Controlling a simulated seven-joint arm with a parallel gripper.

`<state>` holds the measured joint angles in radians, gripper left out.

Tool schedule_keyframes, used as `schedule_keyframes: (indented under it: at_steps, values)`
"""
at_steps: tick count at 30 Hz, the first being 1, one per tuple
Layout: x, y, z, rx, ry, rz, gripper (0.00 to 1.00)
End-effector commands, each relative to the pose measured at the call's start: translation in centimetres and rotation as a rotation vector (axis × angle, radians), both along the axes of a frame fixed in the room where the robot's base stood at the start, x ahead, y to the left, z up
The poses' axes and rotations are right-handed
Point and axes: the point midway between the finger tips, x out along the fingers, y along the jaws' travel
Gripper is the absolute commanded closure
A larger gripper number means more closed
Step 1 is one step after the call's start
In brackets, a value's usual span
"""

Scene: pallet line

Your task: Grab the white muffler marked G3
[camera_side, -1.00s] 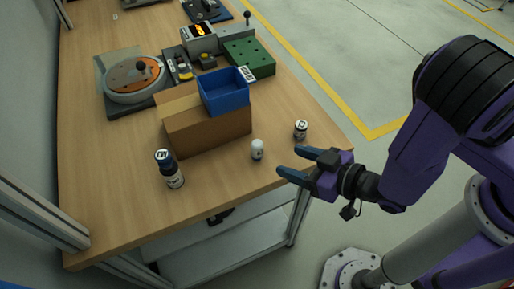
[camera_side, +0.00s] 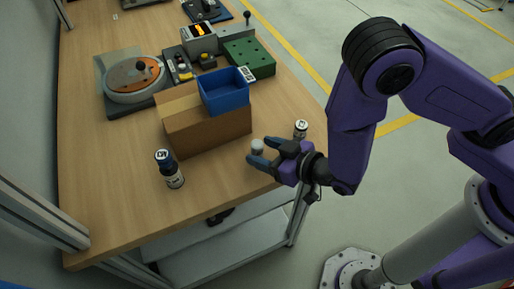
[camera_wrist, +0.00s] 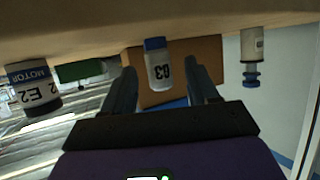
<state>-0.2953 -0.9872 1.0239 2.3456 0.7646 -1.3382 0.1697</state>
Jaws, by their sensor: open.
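The white muffler (camera_side: 257,144) stands upright near the front edge of the wooden table, partly hidden by my fingers in the side view. In the wrist view, which looks upside down, the muffler (camera_wrist: 159,70) shows the mark G3 and a blue end against the table. My gripper (camera_side: 263,152) is open, low over the table edge, with its fingers pointing at the muffler. In the wrist view my gripper (camera_wrist: 160,80) has one finger on each side of the muffler in the picture. I see no contact, and cannot tell how deep the muffler is between the fingers.
A white-and-black motor marked E2 (camera_wrist: 33,87) stands to the right of my gripper in the side view. A blue-topped cylinder (camera_side: 174,179) stands to the left. Behind the muffler is a cardboard box (camera_side: 212,132) with a blue bin (camera_side: 224,103) on it.

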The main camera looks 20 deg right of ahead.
Motion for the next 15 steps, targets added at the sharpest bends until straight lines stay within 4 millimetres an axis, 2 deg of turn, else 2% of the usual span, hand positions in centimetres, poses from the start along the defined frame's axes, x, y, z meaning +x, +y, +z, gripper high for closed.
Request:
schedule_keyframes:
  at_steps: [6, 15]
  values:
    - [2.6, 1.1, -1.0, 0.002, -0.001, -0.005, 0.41]
    - [4.1, 1.9, -1.7, 0.001, -0.001, -0.002, 0.41]
